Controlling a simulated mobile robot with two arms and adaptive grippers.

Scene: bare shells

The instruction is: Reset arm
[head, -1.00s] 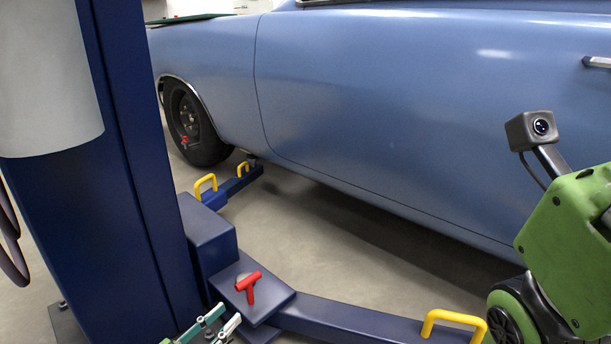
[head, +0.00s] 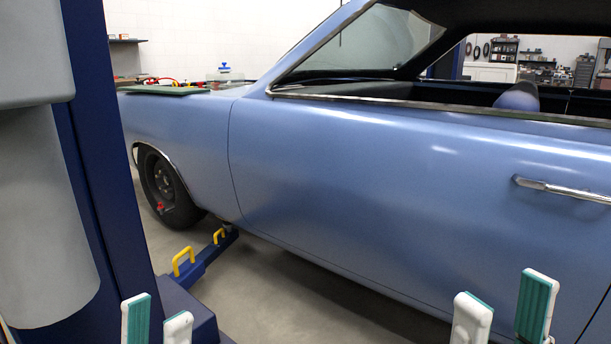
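A blue lift arm (head: 204,258) with two yellow handles reaches under the car beside the front wheel. The near lift arm with the red T-handle is out of view. My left gripper (head: 157,322) shows only its fingertips at the bottom left, in front of the lift post's base. Its white fingers with teal pads stand apart, with nothing seen between them. My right gripper (head: 503,312) shows its fingertips at the bottom right, in front of the car door. They stand apart and look empty. The lower parts of both grippers are cut off.
A blue car (head: 360,190) fills the middle and right. A dark blue lift post (head: 105,170) with a grey cover (head: 40,220) stands close at left. Grey floor (head: 300,310) shows beneath the car. A green mat and small items lie on the car's hood.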

